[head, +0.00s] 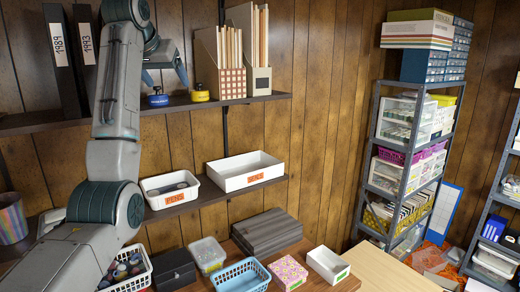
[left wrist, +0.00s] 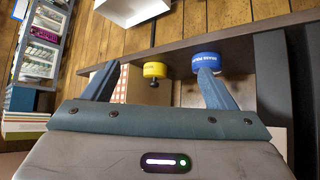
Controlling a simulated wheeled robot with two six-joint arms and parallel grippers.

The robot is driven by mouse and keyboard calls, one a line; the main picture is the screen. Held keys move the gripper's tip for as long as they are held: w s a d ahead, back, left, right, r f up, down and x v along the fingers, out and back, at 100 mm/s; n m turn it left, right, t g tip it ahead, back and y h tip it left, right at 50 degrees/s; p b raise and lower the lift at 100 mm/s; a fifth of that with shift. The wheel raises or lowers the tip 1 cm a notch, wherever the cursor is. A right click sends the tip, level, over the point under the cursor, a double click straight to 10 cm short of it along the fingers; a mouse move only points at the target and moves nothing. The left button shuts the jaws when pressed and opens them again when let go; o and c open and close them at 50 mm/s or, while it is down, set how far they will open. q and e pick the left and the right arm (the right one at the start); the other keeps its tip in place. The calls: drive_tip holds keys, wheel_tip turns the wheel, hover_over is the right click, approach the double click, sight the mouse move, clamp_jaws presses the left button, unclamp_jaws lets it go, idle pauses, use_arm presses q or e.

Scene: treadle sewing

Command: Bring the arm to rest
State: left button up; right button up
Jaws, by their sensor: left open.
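My left arm rises from the lower left of the head view and bends over at the top. Its left gripper (head: 166,84) is open and empty, just above and in front of the upper shelf (head: 140,109). A blue round tin (head: 158,99) and a yellow round tin (head: 200,95) stand on that shelf near the fingers. In the left wrist view the open fingers (left wrist: 155,76) show with the yellow tin (left wrist: 154,70) between them and the blue tin (left wrist: 206,63) behind one fingertip. Neither tin is gripped. My right gripper is not in view.
Magazine files (head: 222,75) and dark binders (head: 65,60) stand on the upper shelf. A labelled white tray (head: 245,181) and a small white basket (head: 170,202) sit on the lower shelf. Baskets and boxes crowd the surface below. A loaded rack (head: 372,130) stands at right.

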use_arm(q)
drive_tip(key=s+a+f+g, duration=0.1)
drive_tip(key=s+f, duration=0.1)
drive_tip(key=f, duration=1.7)
drive_tip(key=s+a+f+g, duration=0.1)
drive_tip(key=a+f, duration=0.1)
drive_tip(key=f, duration=1.6)
drive_tip(key=s+f+g+y, duration=0.2)
drive_tip(key=s+f, duration=2.2)
drive_tip(key=s, duration=0.1)
drive_tip(key=s+f+g, duration=0.1)
drive_tip(key=s+f, duration=0.2)
drive_tip(key=s, duration=2)
drive_tip(key=a+f+g+b, duration=0.25)
drive_tip(key=f+b, duration=0.55)
drive_tip(key=f, duration=3)
drive_tip(key=s+a+f+b, duration=0.1)
drive_tip(key=s+f+b, duration=0.2)
drive_tip(key=s+f, duration=0.5)
drive_tip(key=s+a+f+b, duration=0.1)
drive_tip(key=s+f+b, duration=0.2)
drive_tip(key=s+f, duration=0.6)
wheel_tip(320, 180, down, 9)
drive_tip(key=shift+s+r+n, duration=0.15)
drive_tip(key=shift+s+n, duration=0.15)
drive_tip(key=shift+n, duration=0.1)
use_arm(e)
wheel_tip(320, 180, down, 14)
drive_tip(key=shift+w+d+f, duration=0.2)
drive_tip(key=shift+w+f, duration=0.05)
